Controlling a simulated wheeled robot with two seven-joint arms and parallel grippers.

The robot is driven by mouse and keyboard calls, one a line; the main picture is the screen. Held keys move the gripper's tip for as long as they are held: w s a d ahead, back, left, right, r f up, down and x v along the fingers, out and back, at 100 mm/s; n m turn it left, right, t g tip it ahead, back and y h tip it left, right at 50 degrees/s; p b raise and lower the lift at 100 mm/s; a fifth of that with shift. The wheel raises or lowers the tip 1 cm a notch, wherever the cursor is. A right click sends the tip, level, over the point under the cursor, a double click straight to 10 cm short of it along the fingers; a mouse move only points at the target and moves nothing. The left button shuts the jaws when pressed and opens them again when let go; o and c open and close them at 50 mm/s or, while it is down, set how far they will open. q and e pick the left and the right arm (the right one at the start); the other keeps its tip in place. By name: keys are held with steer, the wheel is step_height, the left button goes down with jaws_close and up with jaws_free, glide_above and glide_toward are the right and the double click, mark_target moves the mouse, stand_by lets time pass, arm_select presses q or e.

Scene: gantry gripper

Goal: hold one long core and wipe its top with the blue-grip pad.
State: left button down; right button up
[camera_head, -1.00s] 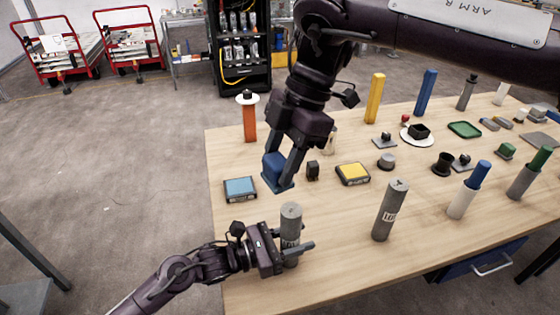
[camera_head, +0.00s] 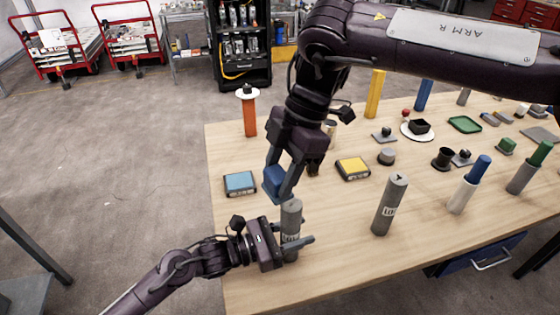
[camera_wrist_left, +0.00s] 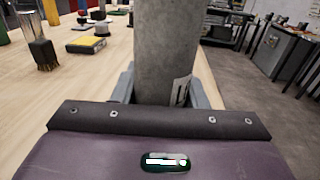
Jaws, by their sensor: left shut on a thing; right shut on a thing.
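A grey long core (camera_head: 291,216) stands upright near the table's front left. My left gripper (camera_head: 292,246) is shut around its lower part; the core also fills the middle of the left wrist view (camera_wrist_left: 166,45). My right gripper (camera_head: 283,186) is shut on the blue-grip pad (camera_head: 274,181), right at the core's top. I cannot tell whether the pad's underside touches it; the fingers partly cover both. A second long core (camera_head: 389,206) with a white label stands upright, apart, to the right.
A blue-topped block (camera_head: 240,183) and a yellow-topped block (camera_head: 352,168) lie behind the held core. An orange post (camera_head: 249,117) stands at the left edge. White (camera_head: 461,199) and grey (camera_head: 522,178) cylinders stand at right. The wood between the two long cores is clear.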

step_height(320, 180, down, 4)
steer(key=shift+r, duration=0.15)
steer(key=shift+w+d+r, duration=0.15)
steer(key=shift+d, duration=0.1)
steer(key=shift+c, duration=0.3)
steer(key=shift+w+d+f, duration=0.15)
steer(key=shift+d, duration=0.45)
steer(key=shift+w+d+f, duration=0.1)
steer(key=shift+d+f, duration=0.05)
steer(key=shift+d, duration=0.4)
steer(key=shift+w+d, duration=0.2)
steer(key=shift+d, duration=0.5)
steer(key=shift+w+d, duration=0.15)
steer(key=shift+d, duration=0.55)
steer(key=shift+s+a, duration=0.25)
steer(key=shift+a, duration=0.65)
steer(key=shift+s+a, duration=0.2)
steer(key=shift+a, duration=0.65)
steer(key=shift+s+a, duration=0.25)
steer(key=shift+a, duration=0.65)
steer(key=shift+a+r, duration=0.15)
steer(key=shift+a, duration=0.05)
steer(key=shift+r, duration=3.9)
